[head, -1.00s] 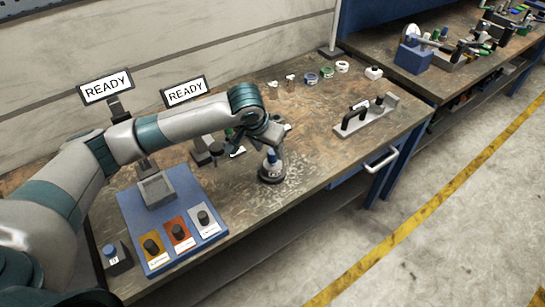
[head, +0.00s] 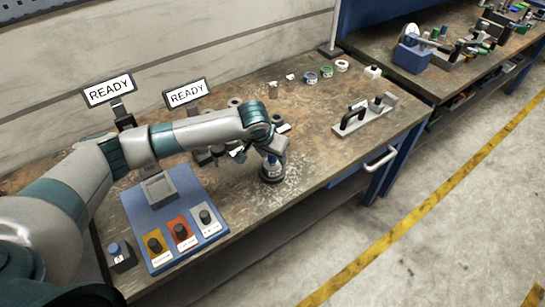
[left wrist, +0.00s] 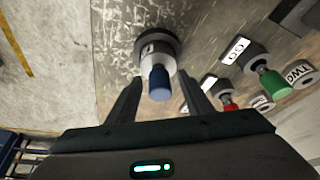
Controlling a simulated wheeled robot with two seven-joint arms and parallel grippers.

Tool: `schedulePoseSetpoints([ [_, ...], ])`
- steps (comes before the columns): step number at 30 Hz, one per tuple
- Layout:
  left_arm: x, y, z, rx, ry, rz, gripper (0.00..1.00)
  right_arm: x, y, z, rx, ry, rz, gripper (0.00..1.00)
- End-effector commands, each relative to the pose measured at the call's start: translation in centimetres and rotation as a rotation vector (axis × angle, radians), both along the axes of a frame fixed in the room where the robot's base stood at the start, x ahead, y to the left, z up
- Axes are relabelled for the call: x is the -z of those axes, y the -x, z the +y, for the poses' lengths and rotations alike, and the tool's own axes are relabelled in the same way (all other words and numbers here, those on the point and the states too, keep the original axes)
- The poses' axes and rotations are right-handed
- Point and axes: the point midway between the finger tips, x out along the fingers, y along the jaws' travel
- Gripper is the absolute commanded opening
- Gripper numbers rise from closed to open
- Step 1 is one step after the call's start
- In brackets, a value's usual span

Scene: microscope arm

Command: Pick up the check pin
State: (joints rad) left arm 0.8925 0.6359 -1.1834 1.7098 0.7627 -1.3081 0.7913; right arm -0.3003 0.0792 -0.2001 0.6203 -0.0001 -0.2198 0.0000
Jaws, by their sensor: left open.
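A pin with a blue tip and a pale metal collar, apparently the check pin (left wrist: 160,83), stands in a dark round base on the bench. In the head view the pin (head: 272,167) is partly covered by my gripper. My left gripper (left wrist: 160,92) is open, with one finger on each side of the blue tip; I cannot tell whether they touch it. In the head view the left gripper (head: 268,150) is just above the pin, pointing down. My right gripper is not in view.
Beside the pin are a red-tipped piece (left wrist: 230,103) and a green-tipped piece (left wrist: 272,82) with white labels. A grey fixture with black handles (head: 365,115) stands to the right. Bench between is clear.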

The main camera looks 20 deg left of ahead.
Motion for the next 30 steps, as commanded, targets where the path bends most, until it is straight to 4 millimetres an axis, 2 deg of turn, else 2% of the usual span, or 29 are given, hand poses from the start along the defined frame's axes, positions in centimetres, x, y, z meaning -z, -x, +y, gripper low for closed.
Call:
schedulePoseSetpoints([
  [14,0.12,-0.04,-0.02,0.000,0.000,0.000,0.46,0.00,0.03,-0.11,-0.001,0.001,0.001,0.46],
  [20,0.11,-0.03,-0.02,0.000,0.000,0.000,0.01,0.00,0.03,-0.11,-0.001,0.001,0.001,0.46],
  [30,-0.05,-0.07,-0.02,0.000,0.000,-0.001,0.00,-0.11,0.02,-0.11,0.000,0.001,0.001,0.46],
])
